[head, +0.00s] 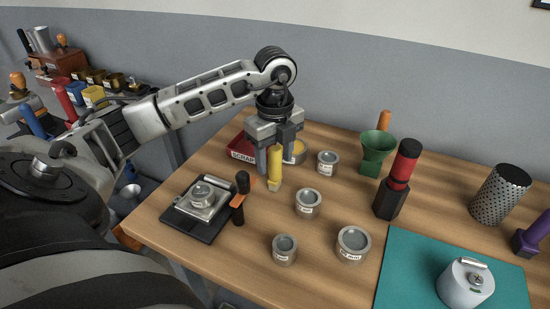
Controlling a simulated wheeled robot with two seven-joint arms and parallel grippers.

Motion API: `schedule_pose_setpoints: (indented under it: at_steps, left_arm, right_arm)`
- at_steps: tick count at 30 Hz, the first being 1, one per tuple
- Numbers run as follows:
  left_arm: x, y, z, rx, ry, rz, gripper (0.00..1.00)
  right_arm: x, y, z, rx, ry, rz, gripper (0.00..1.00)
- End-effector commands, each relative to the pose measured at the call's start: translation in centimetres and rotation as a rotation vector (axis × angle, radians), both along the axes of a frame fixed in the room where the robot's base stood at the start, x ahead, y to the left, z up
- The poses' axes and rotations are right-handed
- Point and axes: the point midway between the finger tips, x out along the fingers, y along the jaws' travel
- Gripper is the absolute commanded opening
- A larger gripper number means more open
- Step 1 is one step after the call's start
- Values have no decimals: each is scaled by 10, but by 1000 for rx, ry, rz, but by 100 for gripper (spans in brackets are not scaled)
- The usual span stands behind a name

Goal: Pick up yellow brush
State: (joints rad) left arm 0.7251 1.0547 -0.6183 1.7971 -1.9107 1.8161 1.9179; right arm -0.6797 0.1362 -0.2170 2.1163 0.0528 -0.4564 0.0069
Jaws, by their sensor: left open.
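The yellow brush (275,168) stands upright at the back left of the wooden table, in the head view. My left gripper (268,160) is directly above and around it, pointing down, with its fingers on either side of the yellow handle. The gripper is open. I cannot tell whether a finger touches the brush. Its upper end is partly hidden by the gripper. My right gripper is not in view.
A red scrap tray (242,150) lies behind the gripper. Several small tins, including one (308,203), are to the right. A green funnel (376,150) and a teal mat (400,270) are farther right.

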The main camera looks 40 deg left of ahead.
Motion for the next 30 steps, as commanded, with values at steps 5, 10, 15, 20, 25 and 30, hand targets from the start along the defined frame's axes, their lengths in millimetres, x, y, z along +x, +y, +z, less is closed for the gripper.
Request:
schedule_pose_setpoints:
  at_steps: [5,10,15,20,25,30]
  left_arm:
    - [0,0,-13,-1,-1,-2,52]
    - [0,0,-13,-1,-1,-2,52]
    - [0,0,-13,-1,-1,-1,11]
    - [0,0,-12,-1,-2,-1,4]
    - [0,0,-12,0,-3,-1,4]
    - [1,0,-3,0,-4,-1,4]
  right_arm:
    - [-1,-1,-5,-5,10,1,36]
    - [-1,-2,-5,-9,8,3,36]
    - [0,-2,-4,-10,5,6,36]
    - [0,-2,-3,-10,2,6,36]
    - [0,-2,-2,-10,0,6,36]
    - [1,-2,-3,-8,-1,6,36]
